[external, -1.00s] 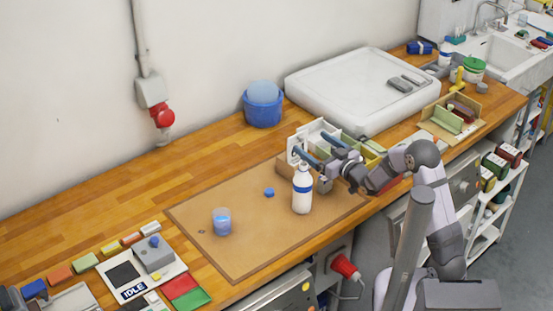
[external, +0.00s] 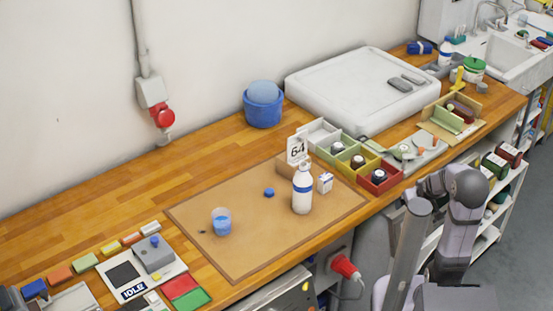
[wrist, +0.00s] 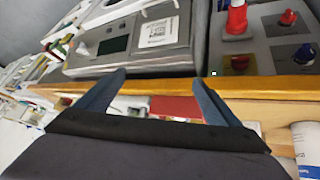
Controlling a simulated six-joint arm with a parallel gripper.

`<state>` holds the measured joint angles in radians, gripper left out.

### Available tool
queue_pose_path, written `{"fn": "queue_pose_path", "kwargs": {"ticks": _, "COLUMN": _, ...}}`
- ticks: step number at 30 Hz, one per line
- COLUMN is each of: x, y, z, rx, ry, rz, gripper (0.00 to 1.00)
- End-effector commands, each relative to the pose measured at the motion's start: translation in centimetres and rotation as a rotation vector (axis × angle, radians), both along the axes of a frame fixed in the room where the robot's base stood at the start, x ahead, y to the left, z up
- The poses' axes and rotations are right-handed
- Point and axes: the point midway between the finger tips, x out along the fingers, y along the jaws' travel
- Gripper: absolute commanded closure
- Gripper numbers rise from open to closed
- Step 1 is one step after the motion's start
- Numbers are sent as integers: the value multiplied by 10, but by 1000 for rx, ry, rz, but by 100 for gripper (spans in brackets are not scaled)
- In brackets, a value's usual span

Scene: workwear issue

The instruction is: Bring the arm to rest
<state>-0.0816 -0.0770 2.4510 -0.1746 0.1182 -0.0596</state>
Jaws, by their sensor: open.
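My gripper (wrist: 159,78) shows in the wrist view with its two blue-grey fingers spread and nothing between them. Beyond the fingertips are a wooden edge and grey panels. In the external view my arm is folded back at the right, off the front of the bench; the gripper itself cannot be made out there.
A brown mat (external: 253,245) holds an upright white bottle (external: 302,196), a cup of blue liquid (external: 221,224), a small blue piece (external: 269,192) and a small white box (external: 325,183). A 64 card (external: 297,150) and coloured bins (external: 380,189) stand behind.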

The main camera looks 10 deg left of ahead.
Motion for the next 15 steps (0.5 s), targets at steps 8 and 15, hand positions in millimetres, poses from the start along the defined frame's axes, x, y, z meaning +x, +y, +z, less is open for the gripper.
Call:
{"fn": "queue_pose_path", "kwargs": {"ticks": 8, "x": -125, "y": -28, "z": -19, "rx": 41, "ry": 462, "rz": -220, "gripper": 13}}
{"fn": "queue_pose_path", "kwargs": {"ticks": 15, "x": -176, "y": -28, "z": -20, "rx": 66, "ry": 638, "rz": -290, "gripper": 13}}
